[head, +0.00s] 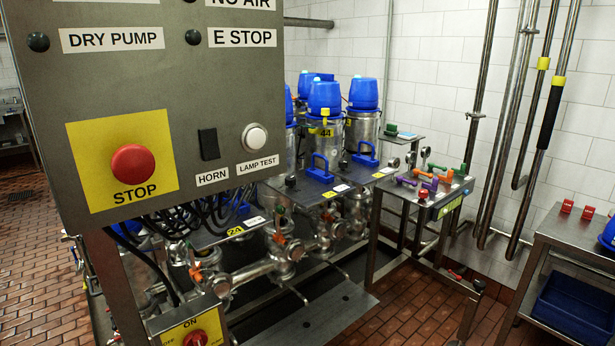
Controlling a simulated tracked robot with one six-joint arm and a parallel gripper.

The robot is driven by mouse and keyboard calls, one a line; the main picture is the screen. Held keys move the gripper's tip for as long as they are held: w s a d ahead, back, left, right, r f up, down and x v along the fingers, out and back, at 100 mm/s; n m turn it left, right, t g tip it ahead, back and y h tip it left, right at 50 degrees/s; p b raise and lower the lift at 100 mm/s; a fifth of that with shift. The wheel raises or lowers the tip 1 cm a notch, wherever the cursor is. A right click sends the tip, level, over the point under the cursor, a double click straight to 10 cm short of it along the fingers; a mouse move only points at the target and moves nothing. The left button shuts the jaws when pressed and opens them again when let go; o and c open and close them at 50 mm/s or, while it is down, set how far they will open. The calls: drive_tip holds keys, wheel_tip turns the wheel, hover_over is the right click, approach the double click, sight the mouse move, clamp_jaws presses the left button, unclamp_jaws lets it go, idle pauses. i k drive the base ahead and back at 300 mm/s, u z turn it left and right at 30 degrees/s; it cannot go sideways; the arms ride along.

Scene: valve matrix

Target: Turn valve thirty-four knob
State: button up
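The valve matrix (300,225) stands behind the control panel, with steel pipes and valve bodies under dark plates. A yellow label (236,231) reading 24 sits on the near plate. Another yellow label (328,195) on the plate behind it is too small to read surely. A label (325,132) reading 44 is on a tall steel cylinder. An orange knob (280,238) and a second orange knob (196,274) show on the pipework, with a green knob (281,209) between plates. I cannot tell which knob is valve thirty-four's. My gripper is not in view.
A grey control panel (200,70) with a red STOP button (132,164) blocks the left foreground. A steel cart (425,205) with coloured handles stands right of the valves. A steel table (565,235) is at far right. Brick floor (420,315) is open between them.

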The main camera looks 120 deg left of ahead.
sight(290, 182)
drive_tip(key=z, duration=2.8)
drive_tip(key=k, duration=2.2)
drive_tip(key=u, duration=0.05)
